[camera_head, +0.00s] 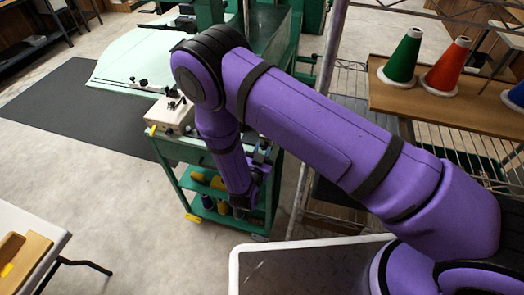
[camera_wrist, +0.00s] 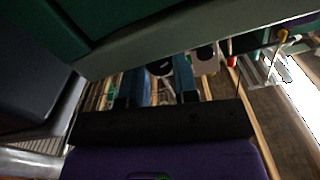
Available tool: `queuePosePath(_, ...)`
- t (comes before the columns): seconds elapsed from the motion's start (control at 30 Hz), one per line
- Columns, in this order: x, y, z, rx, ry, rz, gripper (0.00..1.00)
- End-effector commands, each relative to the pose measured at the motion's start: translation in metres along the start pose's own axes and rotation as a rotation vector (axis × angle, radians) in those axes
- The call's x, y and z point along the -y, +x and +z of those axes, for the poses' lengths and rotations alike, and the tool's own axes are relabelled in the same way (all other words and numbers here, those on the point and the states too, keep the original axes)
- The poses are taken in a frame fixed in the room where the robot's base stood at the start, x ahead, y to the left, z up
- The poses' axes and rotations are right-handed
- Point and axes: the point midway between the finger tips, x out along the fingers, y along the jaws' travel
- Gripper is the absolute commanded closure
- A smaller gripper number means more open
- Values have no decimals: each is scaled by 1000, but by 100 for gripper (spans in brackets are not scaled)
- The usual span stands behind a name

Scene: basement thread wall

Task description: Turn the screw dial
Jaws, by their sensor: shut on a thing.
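My gripper (camera_wrist: 160,84) shows in the wrist view as two bluish fingers reaching up from its dark body. A small black round part (camera_wrist: 160,67), which looks like the screw dial, sits between the fingertips, and the fingers are shut on it. How fully they wrap it is hard to tell. In the head view my gripper (camera_head: 262,160) is small and dark, by the right end of the green machine table (camera_head: 180,147). The dial cannot be made out there, and my purple arm hides part of the table.
The green table carries a pale machine bed (camera_head: 171,115) and has a lower shelf with spools (camera_head: 222,206). A wooden shelf (camera_head: 450,113) with green and red thread cones stands at right. A white-rimmed tray (camera_head: 300,246) is at the front. Floor at left is open.

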Motion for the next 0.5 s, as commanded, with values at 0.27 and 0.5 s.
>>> queuePosePath(0.27,0,-1,1,3,-2,-1,61)
queuePosePath(0.5,0,0,0,2,-2,0,47)
